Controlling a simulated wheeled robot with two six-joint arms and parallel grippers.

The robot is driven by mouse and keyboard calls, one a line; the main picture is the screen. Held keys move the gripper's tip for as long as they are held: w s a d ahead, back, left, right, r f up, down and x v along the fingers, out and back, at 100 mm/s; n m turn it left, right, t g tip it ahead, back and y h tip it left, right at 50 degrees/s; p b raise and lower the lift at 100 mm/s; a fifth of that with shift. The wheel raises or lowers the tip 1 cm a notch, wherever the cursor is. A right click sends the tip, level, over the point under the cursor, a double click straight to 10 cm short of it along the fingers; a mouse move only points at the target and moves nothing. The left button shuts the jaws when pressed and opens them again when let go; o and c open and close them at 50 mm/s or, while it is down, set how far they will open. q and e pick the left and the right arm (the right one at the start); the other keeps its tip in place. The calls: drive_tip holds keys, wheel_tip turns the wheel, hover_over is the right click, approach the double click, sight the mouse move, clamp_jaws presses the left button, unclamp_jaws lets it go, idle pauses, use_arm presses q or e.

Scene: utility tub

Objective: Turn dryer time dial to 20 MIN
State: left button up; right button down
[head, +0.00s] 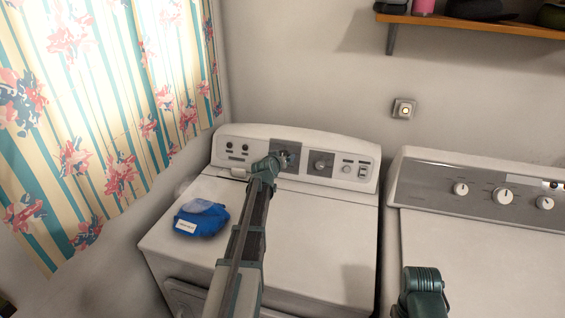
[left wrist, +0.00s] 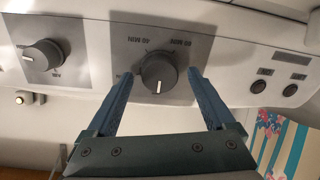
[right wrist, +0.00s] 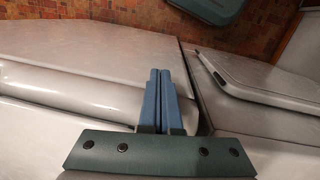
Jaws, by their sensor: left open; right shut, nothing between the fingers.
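The time dial (left wrist: 158,74) is a round dark grey knob on a grey plate of the dryer's control panel. In the left wrist view, 40 MIN and 60 MIN are printed beside it, seen turned over. Its white pointer line faces the bottom of that picture. My left gripper (head: 282,158) is at the panel, open, with a finger (left wrist: 120,100) on one side of the knob and a finger (left wrist: 208,98) on the other; contact cannot be told. In the head view the gripper mostly hides this dial. My right gripper (right wrist: 160,98) is shut and empty.
A second dial (head: 320,164) sits right of the time dial. A blue bag (head: 202,218) lies on the dryer top (head: 322,222), left of my left arm. A washer (head: 480,260) with several knobs stands at right. A shelf (head: 480,24) is above.

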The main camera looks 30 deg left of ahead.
use_arm(q)
drive_tip(key=shift+w, duration=0.3)
drive_tip(key=shift+c, duration=0.3)
drive_tip(key=shift+f, duration=0.1)
drive_tip(key=c, duration=1.3)
drive_tip(key=m, duration=0.6)
drive_tip(key=shift+d+f+m+b, duration=0.1)
drive_tip(key=shift+d+m+b, duration=0.1)
drive_tip(key=shift+m+b, duration=0.2)
drive_tip(key=m, duration=0.3)
drive_tip(key=m+b, duration=0.1)
drive_tip(key=m, duration=0.3)
drive_tip(key=shift+d+f+t, duration=0.15)
drive_tip(key=shift+d+t, duration=0.05)
drive_tip(key=shift+t, duration=0.1)
